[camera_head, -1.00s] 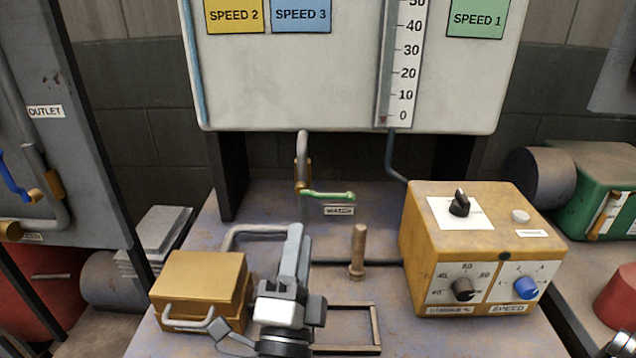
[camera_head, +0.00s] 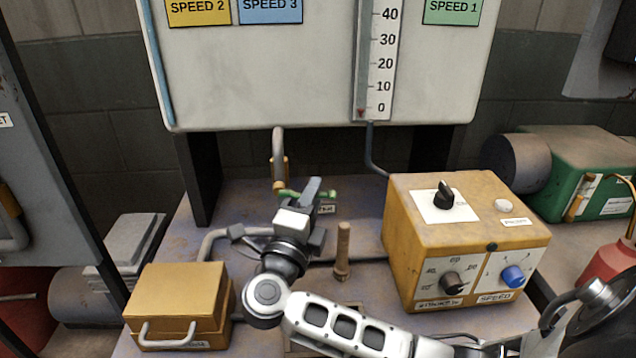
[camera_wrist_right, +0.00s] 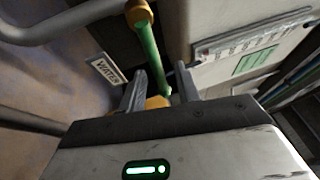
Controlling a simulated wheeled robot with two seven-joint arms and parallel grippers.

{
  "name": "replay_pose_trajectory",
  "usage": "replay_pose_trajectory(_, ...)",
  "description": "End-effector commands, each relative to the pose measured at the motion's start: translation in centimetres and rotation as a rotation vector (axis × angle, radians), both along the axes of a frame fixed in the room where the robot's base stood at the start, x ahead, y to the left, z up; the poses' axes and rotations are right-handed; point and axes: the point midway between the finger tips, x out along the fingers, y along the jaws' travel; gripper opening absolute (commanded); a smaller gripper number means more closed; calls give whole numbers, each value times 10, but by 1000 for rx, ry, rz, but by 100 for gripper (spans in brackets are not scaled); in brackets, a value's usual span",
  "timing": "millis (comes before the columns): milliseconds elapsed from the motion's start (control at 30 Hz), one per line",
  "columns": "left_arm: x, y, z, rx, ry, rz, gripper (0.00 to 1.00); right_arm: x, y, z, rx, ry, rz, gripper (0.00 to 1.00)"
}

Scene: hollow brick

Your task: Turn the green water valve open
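The green water valve handle (camera_head: 329,195) sticks out sideways to the right from the pipe's brass fitting, above the small "WATER" label (camera_head: 326,209). My right gripper (camera_head: 306,188) is in front of the handle and hides its middle. In the right wrist view the green handle (camera_wrist_right: 150,55) runs down from the brass fitting (camera_wrist_right: 139,14), and its tip shows between the two separated fingers of the gripper (camera_wrist_right: 160,88). The fingers are open, with a gap on both sides of the handle; contact is not clear. My left gripper is not in view.
The yellow control box (camera_head: 410,240) stands to the right. An upright rusty bolt (camera_head: 343,250) is near my right arm. A brass-coloured box with a handle (camera_head: 178,300) sits at front left. The white gauge panel (camera_head: 260,85) is above and behind the valve.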

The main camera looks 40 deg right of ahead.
Motion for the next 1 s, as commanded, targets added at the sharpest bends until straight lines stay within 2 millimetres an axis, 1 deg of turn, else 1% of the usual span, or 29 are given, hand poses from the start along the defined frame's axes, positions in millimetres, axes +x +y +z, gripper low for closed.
replay_pose_trajectory(33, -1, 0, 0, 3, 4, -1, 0, 4, -7, 4, -3, -2, -2, 32)
replay_pose_trajectory(100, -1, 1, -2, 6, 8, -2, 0, 10, -15, 5, -4, -1, -3, 32)
replay_pose_trajectory(200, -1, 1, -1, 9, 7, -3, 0, 15, -22, 6, -1, -1, -1, 32)
replay_pose_trajectory(333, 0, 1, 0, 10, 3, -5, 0, 18, -26, 6, 0, 0, 0, 32)
replay_pose_trajectory(567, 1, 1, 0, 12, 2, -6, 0, 19, -26, 6, 0, 0, 0, 32)
replay_pose_trajectory(600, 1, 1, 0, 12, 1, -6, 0, 19, -26, 6, 0, 0, 0, 30)
replay_pose_trajectory(667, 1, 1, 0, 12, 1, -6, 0, 19, -26, 6, 0, 0, 0, 13)
replay_pose_trajectory(700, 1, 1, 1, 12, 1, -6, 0, 19, -26, 6, 0, 0, 0, 2)
replay_pose_trajectory(733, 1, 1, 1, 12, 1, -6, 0, 19, -26, 6, 0, 0, 0, 0)
replay_pose_trajectory(1000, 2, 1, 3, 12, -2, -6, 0, 20, -27, 7, -8, 6, -4, 0)
